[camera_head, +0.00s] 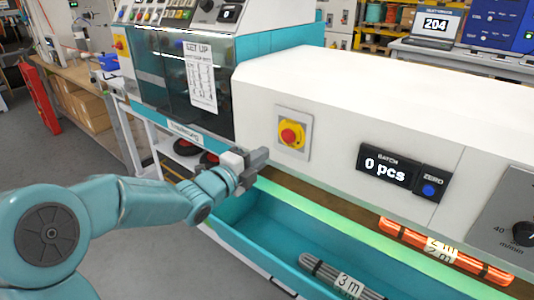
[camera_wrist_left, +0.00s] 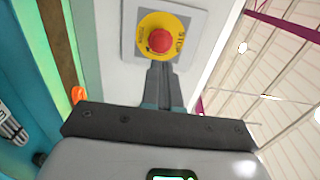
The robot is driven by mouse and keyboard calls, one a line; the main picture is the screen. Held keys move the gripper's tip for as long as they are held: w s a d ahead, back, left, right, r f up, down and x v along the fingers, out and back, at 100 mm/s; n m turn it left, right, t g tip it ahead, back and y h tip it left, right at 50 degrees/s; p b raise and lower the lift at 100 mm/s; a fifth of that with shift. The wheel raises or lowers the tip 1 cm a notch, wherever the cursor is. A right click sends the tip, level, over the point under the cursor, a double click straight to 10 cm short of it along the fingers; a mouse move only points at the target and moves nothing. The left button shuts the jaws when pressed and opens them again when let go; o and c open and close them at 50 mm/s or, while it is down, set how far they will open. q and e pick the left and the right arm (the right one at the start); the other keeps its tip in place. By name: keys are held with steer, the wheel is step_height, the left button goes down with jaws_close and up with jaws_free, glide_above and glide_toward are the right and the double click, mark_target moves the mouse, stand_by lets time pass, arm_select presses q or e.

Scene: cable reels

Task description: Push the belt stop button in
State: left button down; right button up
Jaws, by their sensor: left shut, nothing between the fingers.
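The belt stop button is a red mushroom button (camera_head: 291,136) on a yellow disc, set on a grey plate on the front of the white machine housing. In the left wrist view the red button (camera_wrist_left: 160,41) shows near the top centre, just beyond the fingertips. My left gripper (camera_head: 262,156) is shut and empty, a little left of and below the button in the head view. Its closed fingers also show in the left wrist view (camera_wrist_left: 160,68), pointing at the lower side of the yellow disc. A gap or contact there cannot be judged. My right gripper is not in view.
A batch display (camera_head: 384,166) reading 0 pcs and a blue zero button (camera_head: 429,189) sit to the right on the housing. Below is a teal trough (camera_head: 235,217) with a grey bundle marked 3 m (camera_head: 335,275). An orange bundle (camera_head: 403,237) lies behind it.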

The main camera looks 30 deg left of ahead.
arm_select(q)
steer(key=s, duration=0.5)
steer(key=shift+s+a+b, duration=0.2)
steer(key=shift+s+b, duration=0.05)
steer(key=shift+b, duration=0.05)
steer(key=shift+s+r, duration=0.1)
